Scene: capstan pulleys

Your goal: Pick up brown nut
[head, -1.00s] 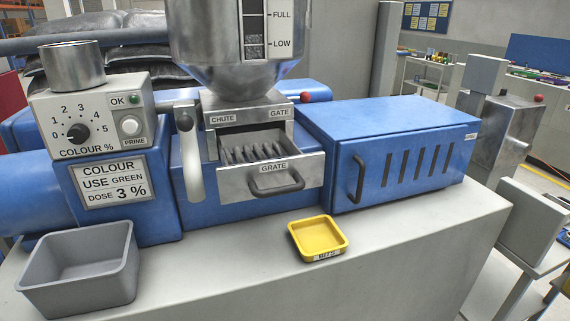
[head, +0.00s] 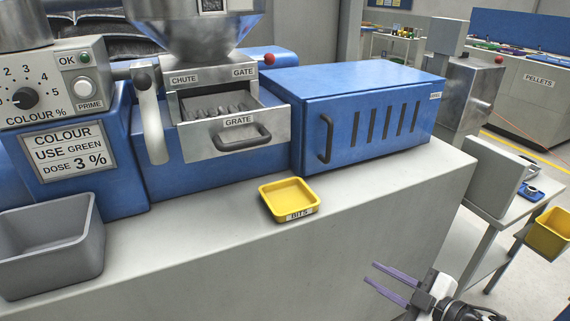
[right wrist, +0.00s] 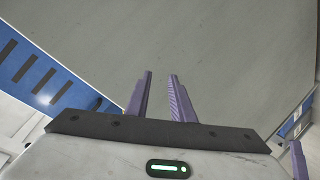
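I cannot make out a brown nut in either view. Small metallic items (head: 532,190) lie on a side table (head: 497,228) at the right of the head view, too small to tell apart. My right gripper (head: 371,273) is in front of the grey bench, at the lower right of the head view. Its two purple fingers are apart with nothing between them. They also show in the right wrist view (right wrist: 160,75), against a plain grey surface. My left gripper is not in view.
A yellow tray labelled BITS (head: 290,199) and a grey bin (head: 52,243) stand on the bench (head: 240,265). Behind them are the GRATE drawer (head: 235,130), pulled out, and a blue slotted cabinet (head: 365,120). A yellow bin (head: 549,234) is at the far right.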

